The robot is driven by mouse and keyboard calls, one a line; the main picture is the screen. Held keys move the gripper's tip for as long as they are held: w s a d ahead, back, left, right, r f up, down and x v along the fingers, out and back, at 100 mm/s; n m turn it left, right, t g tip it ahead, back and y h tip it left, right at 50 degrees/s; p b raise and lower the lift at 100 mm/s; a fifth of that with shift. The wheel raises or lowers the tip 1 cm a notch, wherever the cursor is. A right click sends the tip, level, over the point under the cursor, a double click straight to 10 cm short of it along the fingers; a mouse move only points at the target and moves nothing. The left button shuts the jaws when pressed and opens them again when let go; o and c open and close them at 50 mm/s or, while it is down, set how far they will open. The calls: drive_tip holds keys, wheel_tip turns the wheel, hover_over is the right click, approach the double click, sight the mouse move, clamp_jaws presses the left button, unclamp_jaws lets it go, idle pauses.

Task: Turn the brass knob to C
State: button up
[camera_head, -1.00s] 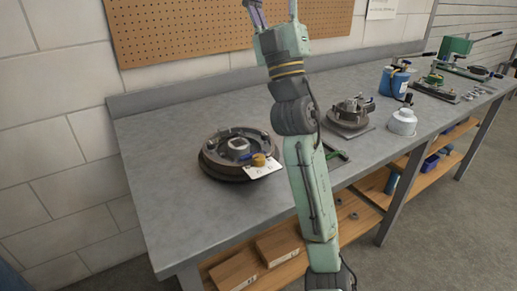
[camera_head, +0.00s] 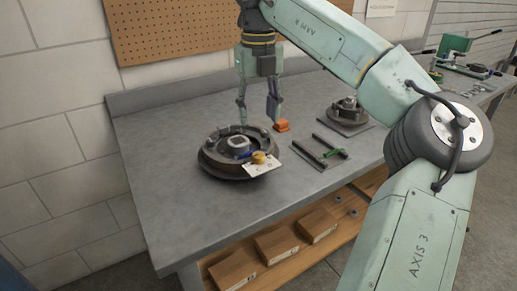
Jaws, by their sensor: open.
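The brass knob (camera_head: 259,157) sits at the front right edge of a round dark drum assembly (camera_head: 222,169) on the bench. A white card (camera_head: 263,170) with marks too small to read lies just below and beside the knob. Which mark the knob points to cannot be told. My gripper (camera_head: 258,121) hangs fingers down over the bench, behind the knob and above it in the picture. Its two fingers are spread apart with nothing between them. An orange block (camera_head: 282,126) shows beside the right fingertip; whether they touch cannot be told.
The grey bench (camera_head: 165,185) is clear left of the drum. Dark bars and a green-handled tool (camera_head: 334,153) lie to the right. A second round assembly (camera_head: 346,112) stands farther right. A pegboard wall (camera_head: 180,35) is behind.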

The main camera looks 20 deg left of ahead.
sight(258, 154)
wheel_tip(258, 154, down, 11)
drive_tip(key=shift+r+p, duration=0.15)
drive_tip(key=shift+p, duration=0.5)
drive_tip(key=shift+c, duration=0.2)
clamp_jaws()
